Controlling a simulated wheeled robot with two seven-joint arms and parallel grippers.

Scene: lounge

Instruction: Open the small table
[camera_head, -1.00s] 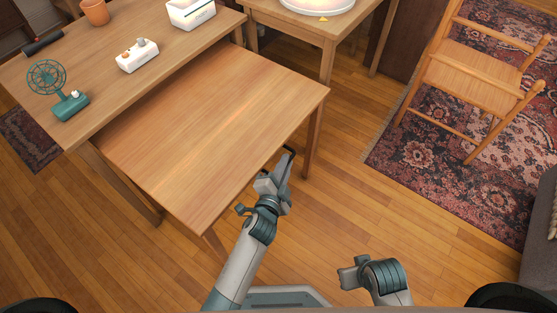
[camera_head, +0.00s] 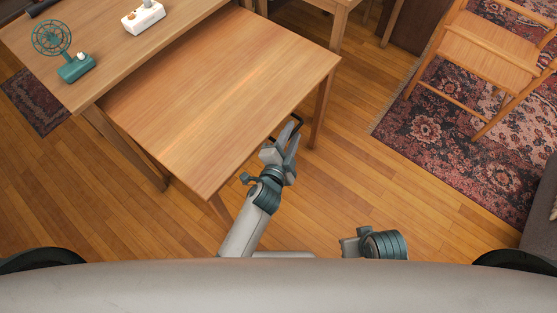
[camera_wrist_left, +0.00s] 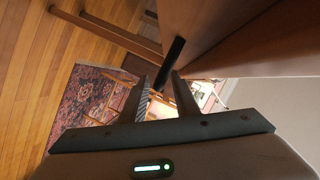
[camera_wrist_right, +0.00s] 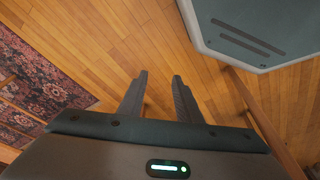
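The small table (camera_head: 220,100) is a plain wooden table standing partly under a larger wooden table, with most of its top showing. A thin black handle (camera_head: 297,119) is at its front edge; in the left wrist view the dark handle bar (camera_wrist_left: 171,62) lies near the fingertips. My left gripper (camera_head: 285,142) is at this edge. Its fingers (camera_wrist_left: 162,82) are apart, with the handle's near end close to the gap between them; I cannot tell whether they touch it. My right gripper (camera_wrist_right: 160,80) is open and empty above the floor; its fingers are not clear in the head view.
The larger table (camera_head: 100,60) at upper left bears a green fan (camera_head: 70,62) and a white device (camera_head: 145,17). A wooden chair (camera_head: 490,50) stands on a patterned rug (camera_head: 440,130) at right. The wooden floor (camera_head: 330,190) between is clear.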

